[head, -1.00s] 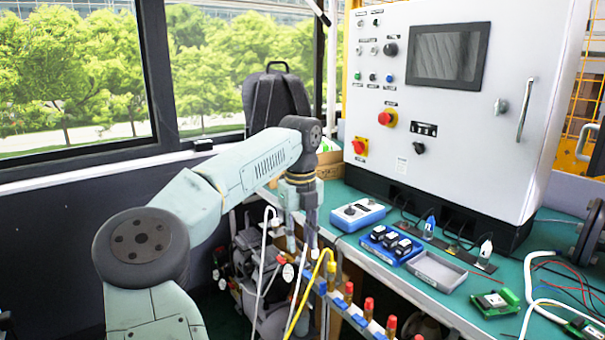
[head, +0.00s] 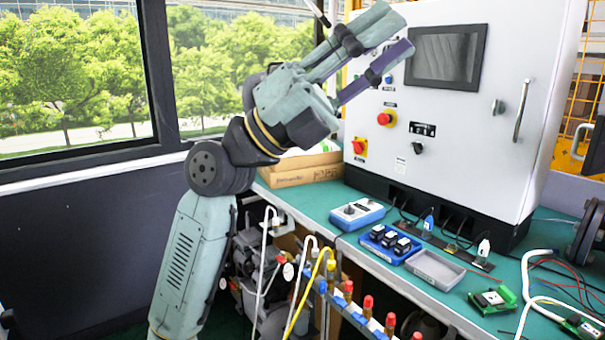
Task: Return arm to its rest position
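My gripper (head: 392,52) is raised high, in front of the upper left of the white control cabinet. Its two fingers point up and to the right and stand apart, with nothing between them. My arm (head: 190,260) rises from the lower left and bends at the dark joint near the window sill.
The white control cabinet (head: 470,130) stands on the green bench (head: 350,240). A blue-and-white box (head: 357,213), a blue tray (head: 377,248) of black parts and a grey tray (head: 436,268) lie before it. Hoses and fittings (head: 365,305) line the bench's front edge. A cardboard box (head: 303,172) is behind.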

